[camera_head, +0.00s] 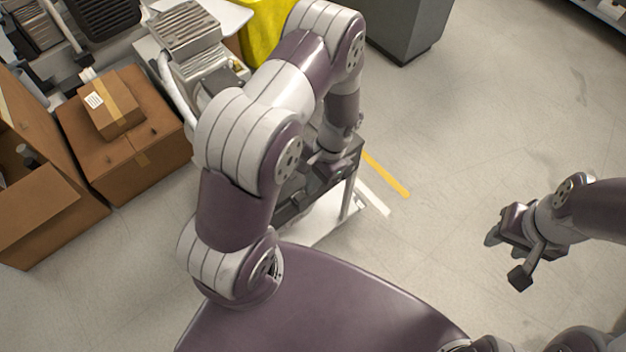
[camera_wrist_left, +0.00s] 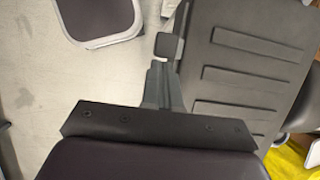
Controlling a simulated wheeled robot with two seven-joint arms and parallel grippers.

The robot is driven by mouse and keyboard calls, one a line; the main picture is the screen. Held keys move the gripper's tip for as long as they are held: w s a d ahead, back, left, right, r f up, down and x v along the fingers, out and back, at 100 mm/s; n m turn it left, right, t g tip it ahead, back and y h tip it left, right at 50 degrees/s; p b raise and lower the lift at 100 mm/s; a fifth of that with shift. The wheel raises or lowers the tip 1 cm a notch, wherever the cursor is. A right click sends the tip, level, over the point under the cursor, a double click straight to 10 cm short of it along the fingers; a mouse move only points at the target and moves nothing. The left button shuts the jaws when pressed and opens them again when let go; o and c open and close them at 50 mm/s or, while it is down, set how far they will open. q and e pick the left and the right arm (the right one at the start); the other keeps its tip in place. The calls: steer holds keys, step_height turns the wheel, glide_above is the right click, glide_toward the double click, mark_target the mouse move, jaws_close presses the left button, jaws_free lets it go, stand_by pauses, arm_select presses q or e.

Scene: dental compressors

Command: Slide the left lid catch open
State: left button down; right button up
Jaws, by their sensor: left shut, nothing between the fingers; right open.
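A dark box-like unit (camera_head: 298,205) stands on a white frame in the middle of the head view, partly behind my left arm. In the left wrist view a dark ribbed panel (camera_wrist_left: 250,75), which looks like its lid, fills the right side. My left gripper (camera_wrist_left: 168,47) is shut and empty, with its fingertips at or just over the panel's left edge. I cannot tell whether they touch it. In the head view my left gripper (camera_head: 328,168) is down at the unit. I cannot make out the left lid catch. My right gripper (camera_head: 504,258) is open and empty over bare floor.
Cardboard boxes (camera_head: 140,155) stand on the left. A metal machine (camera_head: 190,35) and a yellow object (camera_head: 265,25) are at the back, with a grey cabinet (camera_head: 408,28) beside them. The floor on the right is clear.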

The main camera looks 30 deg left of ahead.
mark_target(297, 200)
arm_select(q)
steer(key=s, duration=0.1)
steer(key=s+a+p, duration=0.1)
steer(key=s, duration=0.1)
steer(key=s+a, duration=0.1)
steer(key=shift+s, duration=0.4)
arm_select(e)
steer(key=shift+r, duration=0.65)
